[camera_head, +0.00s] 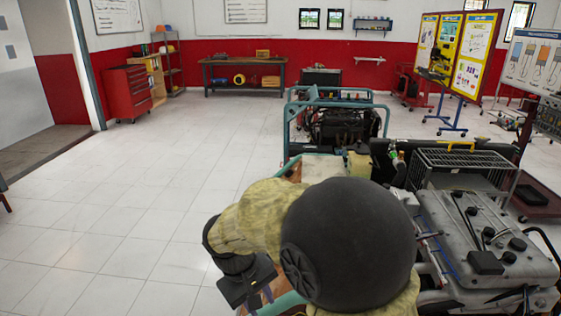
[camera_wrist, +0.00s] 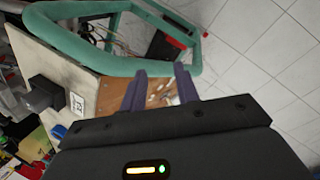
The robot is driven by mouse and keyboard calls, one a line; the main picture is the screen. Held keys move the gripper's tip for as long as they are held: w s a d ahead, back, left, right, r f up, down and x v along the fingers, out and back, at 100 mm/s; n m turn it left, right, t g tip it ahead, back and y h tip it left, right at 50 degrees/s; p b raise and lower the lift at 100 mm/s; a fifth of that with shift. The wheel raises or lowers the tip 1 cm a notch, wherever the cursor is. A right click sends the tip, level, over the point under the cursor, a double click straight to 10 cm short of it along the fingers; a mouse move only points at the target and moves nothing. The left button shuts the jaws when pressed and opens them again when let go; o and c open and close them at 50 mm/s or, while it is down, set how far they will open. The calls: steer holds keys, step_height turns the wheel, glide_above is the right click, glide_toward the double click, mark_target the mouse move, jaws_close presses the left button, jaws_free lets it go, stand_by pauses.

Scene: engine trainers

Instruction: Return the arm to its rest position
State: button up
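My arm, in a yellowish cover with a large black round joint, fills the lower middle of the head view. My gripper (camera_head: 262,297) hangs low there, partly hidden by the arm. In the wrist view the two purple fingers of my gripper (camera_wrist: 160,73) stand apart with nothing held between them. Beyond them are a brown wooden panel (camera_wrist: 112,94) and a teal tube frame (camera_wrist: 118,63). I cannot tell whether the fingers touch either one.
A grey engine trainer (camera_head: 480,240) stands close on the right. A teal-framed engine trainer (camera_head: 340,122) stands ahead. The tiled floor (camera_head: 120,200) on the left is clear. A red tool cabinet (camera_head: 127,92) and a workbench (camera_head: 243,76) stand at the back.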

steer(key=s+d+m+t+y, duration=0.1)
steer(key=s+d+m, duration=0.2)
steer(key=d, duration=0.7)
steer(key=s+d+m+t+y+p, duration=0.1)
steer(key=s+d+m+y, duration=0.1)
steer(key=d, duration=0.8)
steer(key=shift+s+f+m+p, duration=0.3)
steer(key=shift+s+m, duration=0.15)
steer(key=shift+m, duration=0.65)
steer(key=shift+s+a, duration=0.1)
steer(key=shift+s, duration=0.05)
